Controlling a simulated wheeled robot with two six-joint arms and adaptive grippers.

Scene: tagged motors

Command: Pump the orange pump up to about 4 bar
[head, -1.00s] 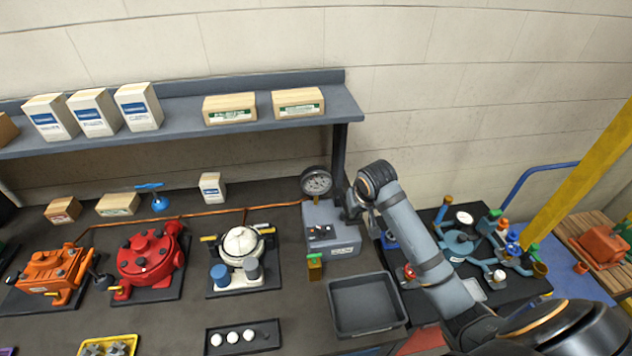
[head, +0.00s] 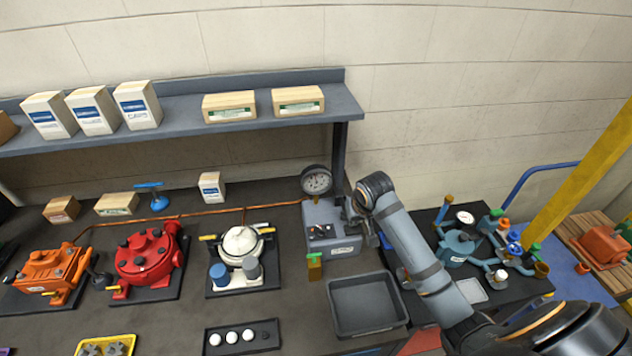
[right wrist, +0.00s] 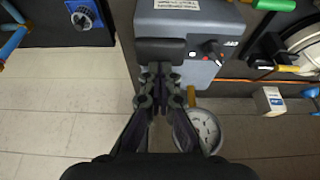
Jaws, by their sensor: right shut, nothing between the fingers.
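The orange pump (head: 48,270) sits on a dark plate at the left of the bench, with a dark knob at its right side. A thin copper-coloured line (head: 180,216) runs from near it to the grey box (head: 325,228), which carries a round gauge (head: 316,180); its needle is too small to read. My right gripper (head: 352,216) is at the box's right side. In the right wrist view it (right wrist: 160,98) is shut and empty, its tips close to a black bar (right wrist: 160,50) beside the grey box (right wrist: 195,32); I cannot tell whether they touch. My left gripper is out of view.
A red pump (head: 147,258) and a white pump (head: 241,244) stand between the orange pump and the box. An empty dark tray (head: 366,328) lies in front of the box. A blue-grey motor assembly (head: 460,246) is on the right. A shelf (head: 180,119) with boxes runs above.

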